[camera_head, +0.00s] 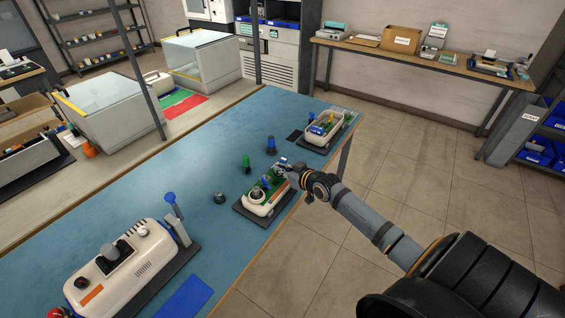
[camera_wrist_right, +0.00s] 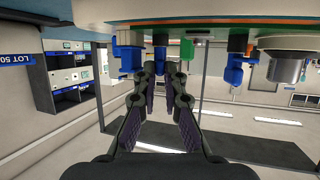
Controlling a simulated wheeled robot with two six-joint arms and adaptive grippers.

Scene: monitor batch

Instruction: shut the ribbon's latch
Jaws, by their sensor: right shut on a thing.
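The open white unit with a green board (camera_head: 251,208) sits on a dark base near the right edge of the blue bench mat. Blue parts and a round metal part stand on the board. My right gripper (camera_head: 291,174) is at the unit's far right end. In the right wrist view, my right gripper's fingers (camera_wrist_right: 162,72) are close together at a small blue part (camera_wrist_right: 160,53) below the board edge. I cannot tell whether that part is the ribbon's latch; the fingers hide some of it. The ribbon is not clear. My left gripper is not in view.
A white monitor unit (camera_head: 130,262) stands at the lower left of the mat. A green piece (camera_head: 246,161), a blue-topped piece (camera_head: 271,146) and a dark knob (camera_head: 220,198) stand beyond the open unit. A tray of parts (camera_head: 322,130) lies at the far right corner.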

